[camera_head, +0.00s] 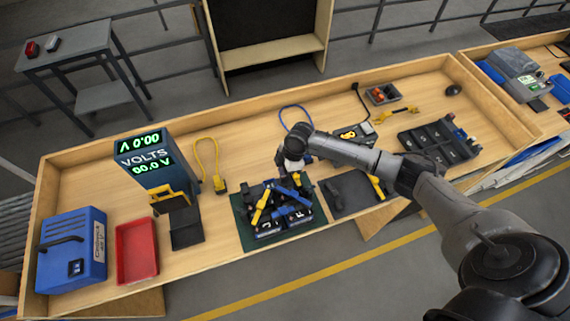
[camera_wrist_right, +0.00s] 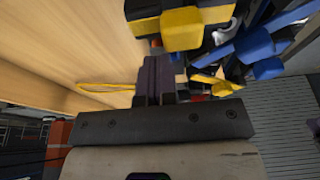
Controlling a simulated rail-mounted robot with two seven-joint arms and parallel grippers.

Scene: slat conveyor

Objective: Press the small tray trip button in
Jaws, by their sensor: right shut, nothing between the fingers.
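My right gripper (camera_head: 297,178) is over the dark green mat (camera_head: 243,222) in the head view, above a cluster of black blocks with yellow and blue parts (camera_head: 275,212). In the right wrist view its fingers (camera_wrist_right: 157,68) are together and hold nothing. Their tips are close to a black and yellow part (camera_wrist_right: 182,28); I cannot tell whether they touch. I cannot make out the trip button for certain. A small grey tray (camera_head: 396,96) with red and orange items lies toward the bench's back right. My left gripper is not in view.
A blue voltmeter (camera_head: 153,155), red tray (camera_head: 137,252) and blue case (camera_head: 73,252) stand on the left. A yellow cable (camera_head: 217,160) lies beside the mat. A black compartment tray (camera_head: 440,143) is at right. Bare wood shows behind the mat.

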